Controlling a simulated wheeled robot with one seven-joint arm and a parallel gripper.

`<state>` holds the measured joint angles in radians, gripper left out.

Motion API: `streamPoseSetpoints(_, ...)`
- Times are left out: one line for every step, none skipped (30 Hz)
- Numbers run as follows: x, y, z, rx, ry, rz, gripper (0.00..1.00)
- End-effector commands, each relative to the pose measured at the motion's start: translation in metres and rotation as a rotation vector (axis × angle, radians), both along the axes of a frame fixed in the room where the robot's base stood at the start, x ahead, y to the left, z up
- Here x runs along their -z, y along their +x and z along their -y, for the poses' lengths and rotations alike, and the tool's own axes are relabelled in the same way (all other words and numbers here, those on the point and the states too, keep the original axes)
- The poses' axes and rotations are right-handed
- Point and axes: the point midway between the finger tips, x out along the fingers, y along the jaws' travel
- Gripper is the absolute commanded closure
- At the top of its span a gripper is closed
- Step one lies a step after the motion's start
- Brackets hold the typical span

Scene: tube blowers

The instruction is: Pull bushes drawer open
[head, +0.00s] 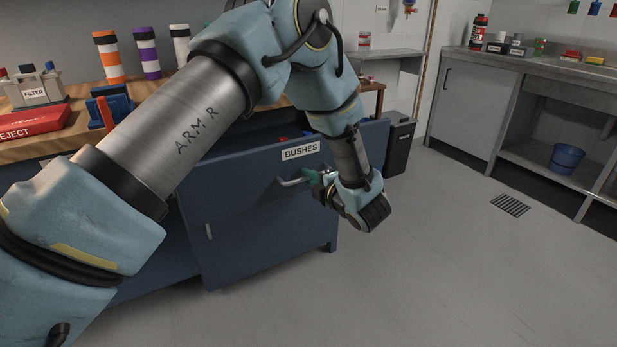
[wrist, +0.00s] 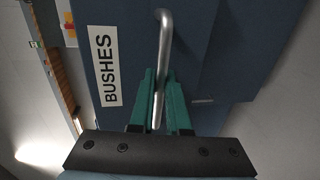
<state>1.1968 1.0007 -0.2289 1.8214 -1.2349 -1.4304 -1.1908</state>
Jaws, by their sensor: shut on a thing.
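The bushes drawer (head: 245,178) is in the blue workbench, with a white BUSHES label (head: 300,151) on its front. The label also shows in the wrist view (wrist: 104,62). A dark gap with small red things shows behind the top of the front, so the drawer stands at least partly open. Its bent metal handle (head: 291,181) sticks out below the label. My gripper (head: 314,178) is shut on this handle. In the wrist view its green fingers (wrist: 163,92) sit on both sides of the bar (wrist: 163,45). The drawer's depth of opening is partly hidden by my arm.
The wooden benchtop (head: 70,130) carries a red REJECT tray (head: 35,122), a FILTER holder (head: 34,92) and several striped tubes. A dark bin (head: 400,140) stands right of the bench. The grey floor (head: 430,270) in front and right is clear.

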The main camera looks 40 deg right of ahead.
Motion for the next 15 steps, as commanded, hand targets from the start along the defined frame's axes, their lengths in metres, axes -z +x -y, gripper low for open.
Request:
streamPoseSetpoints(0.0003,-0.0005,0.0004,0.001,0.0,-0.001,0.84)
streamPoseSetpoints(0.0003,-0.0005,0.0004,0.001,0.0,-0.001,0.81)
streamPoseSetpoints(0.0003,-0.0004,0.0005,0.001,0.0,-0.001,0.76)
streamPoseSetpoints(0.0003,-0.0004,0.0005,0.001,0.0,-0.001,0.74)
streamPoseSetpoints(0.0004,-0.0003,0.0004,0.001,0.0,-0.001,0.74)
streamPoseSetpoints(0.0003,-0.0003,0.0004,0.001,0.0,-0.001,0.74)
streamPoseSetpoints(0.0003,-0.0002,0.0004,0.001,0.0,-0.001,0.74)
streamPoseSetpoints(0.0003,-0.0002,0.0004,0.001,0.0,-0.001,0.74)
streamPoseSetpoints(0.0003,-0.0001,0.0003,0.001,0.0,-0.001,0.74)
streamPoseSetpoints(0.0002,-0.0001,0.0003,0.001,0.0,-0.001,0.74)
streamPoseSetpoints(0.0001,-0.0004,0.0003,0.001,0.0,0.0,0.74)
streamPoseSetpoints(0.0,-0.0014,0.0003,0.001,0.0,-0.001,0.74)
streamPoseSetpoints(-0.0002,-0.003,0.0003,0.002,0.0,-0.001,0.74)
streamPoseSetpoints(-0.0006,-0.005,0.0003,0.002,0.0,-0.001,0.74)
streamPoseSetpoints(-0.0013,-0.009,0.0001,0.003,-0.001,-0.001,0.74)
